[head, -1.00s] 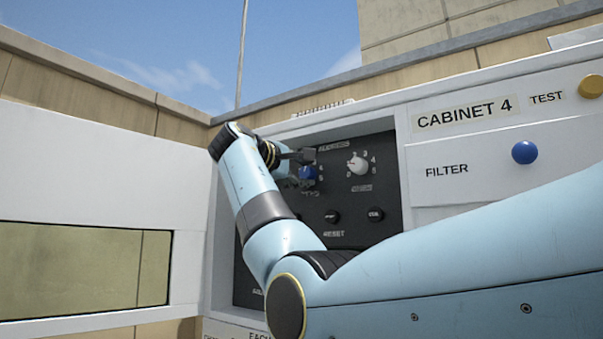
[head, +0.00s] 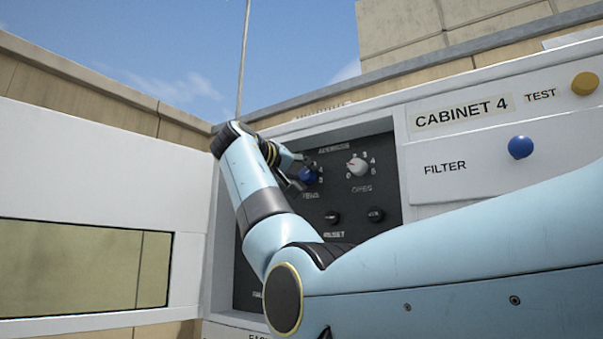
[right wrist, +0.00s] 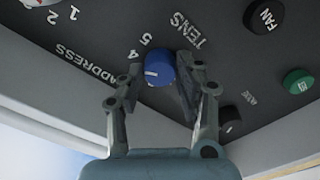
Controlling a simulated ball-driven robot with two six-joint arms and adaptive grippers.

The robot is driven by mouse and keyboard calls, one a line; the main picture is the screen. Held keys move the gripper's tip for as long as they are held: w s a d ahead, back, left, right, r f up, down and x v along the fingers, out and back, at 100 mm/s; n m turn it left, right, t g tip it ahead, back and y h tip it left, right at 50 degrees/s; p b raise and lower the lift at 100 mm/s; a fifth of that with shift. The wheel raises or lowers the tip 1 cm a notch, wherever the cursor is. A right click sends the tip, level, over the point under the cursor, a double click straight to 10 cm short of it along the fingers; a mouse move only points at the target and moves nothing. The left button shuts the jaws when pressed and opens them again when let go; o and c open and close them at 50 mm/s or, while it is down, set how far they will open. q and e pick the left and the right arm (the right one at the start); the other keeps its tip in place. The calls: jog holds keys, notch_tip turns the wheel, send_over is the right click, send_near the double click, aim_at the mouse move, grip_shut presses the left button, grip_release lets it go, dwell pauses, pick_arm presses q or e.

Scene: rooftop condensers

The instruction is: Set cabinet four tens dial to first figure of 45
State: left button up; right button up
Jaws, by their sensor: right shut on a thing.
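The blue tens dial (head: 308,175) sits on the dark panel in the open bay of cabinet four. It also shows in the right wrist view (right wrist: 158,68), beside the word TENS, with the figures 4 and 5 next to it. A small white mark shows on the dial; I cannot tell for sure which figure it points to. My right gripper (head: 301,175) is shut on the dial, one finger on each side of it. In the right wrist view, the fingers hide some of the figures. My left gripper is not in view.
The white ones dial (head: 357,167) is just right of the tens dial. Black knobs (head: 376,214) sit below. An open white door (head: 95,175) stands at the left. A blue FILTER button (head: 521,147) and yellow TEST button (head: 585,84) are on the right.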

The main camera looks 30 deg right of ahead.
jog(key=shift+r+m, duration=0.3)
jog(key=shift+m, duration=0.1)
jog(key=o, duration=1)
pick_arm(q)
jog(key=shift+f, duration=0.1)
pick_arm(e)
jog(key=shift+o, duration=0.7)
jog(key=shift+f, duration=0.2)
jog(key=shift+a, duration=0.1)
jog(key=shift+s+a, duration=0.15)
jog(key=shift+a, duration=0.2)
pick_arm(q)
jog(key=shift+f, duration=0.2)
pick_arm(e)
jog(key=v, duration=1.1)
